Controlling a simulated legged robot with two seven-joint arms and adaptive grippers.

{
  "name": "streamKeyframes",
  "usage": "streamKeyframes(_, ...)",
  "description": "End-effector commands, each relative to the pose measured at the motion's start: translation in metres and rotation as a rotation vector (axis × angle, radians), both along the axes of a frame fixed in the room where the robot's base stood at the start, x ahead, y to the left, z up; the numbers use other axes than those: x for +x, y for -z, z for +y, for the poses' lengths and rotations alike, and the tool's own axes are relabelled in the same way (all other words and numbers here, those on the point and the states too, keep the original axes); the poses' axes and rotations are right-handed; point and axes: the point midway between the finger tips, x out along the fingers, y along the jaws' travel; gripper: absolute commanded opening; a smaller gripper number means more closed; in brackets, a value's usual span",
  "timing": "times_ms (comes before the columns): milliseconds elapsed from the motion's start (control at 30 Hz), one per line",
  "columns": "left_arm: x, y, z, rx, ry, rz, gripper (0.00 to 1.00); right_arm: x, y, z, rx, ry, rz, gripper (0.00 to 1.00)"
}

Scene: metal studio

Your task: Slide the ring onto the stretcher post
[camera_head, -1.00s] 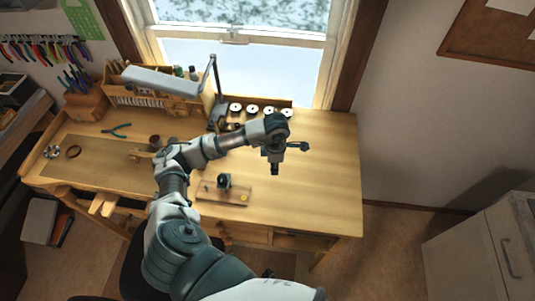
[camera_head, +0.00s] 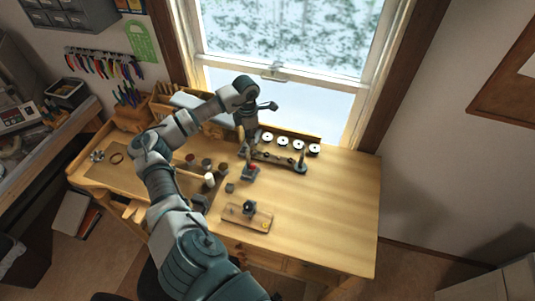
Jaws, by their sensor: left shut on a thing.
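A brown ring-shaped thing (camera_head: 117,158) lies at the bench's left. My right gripper is out of view.
The wooden bench (camera_head: 335,210) is clear on its right side. Several white spools (camera_head: 283,142) line its back edge. Small jars (camera_head: 209,180) stand left of the middle. Pliers hang on the wall rack (camera_head: 103,62). The window (camera_head: 285,45) is behind.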

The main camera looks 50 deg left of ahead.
Motion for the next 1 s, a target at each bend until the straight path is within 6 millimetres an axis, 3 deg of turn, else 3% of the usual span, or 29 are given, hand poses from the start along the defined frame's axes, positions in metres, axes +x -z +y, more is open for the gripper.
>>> streamKeyframes(167,-0.003,-0.010,0.011,0.001,-0.023,0.000,0.00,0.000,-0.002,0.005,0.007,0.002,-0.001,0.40)
streamKeyframes(700,-0.003,0.035,0.015,-0.002,-0.024,0.002,0.00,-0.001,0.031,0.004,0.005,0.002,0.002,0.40)
streamKeyframes(1000,-0.003,0.038,0.012,0.000,-0.023,0.000,0.00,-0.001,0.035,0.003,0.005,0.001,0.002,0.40)
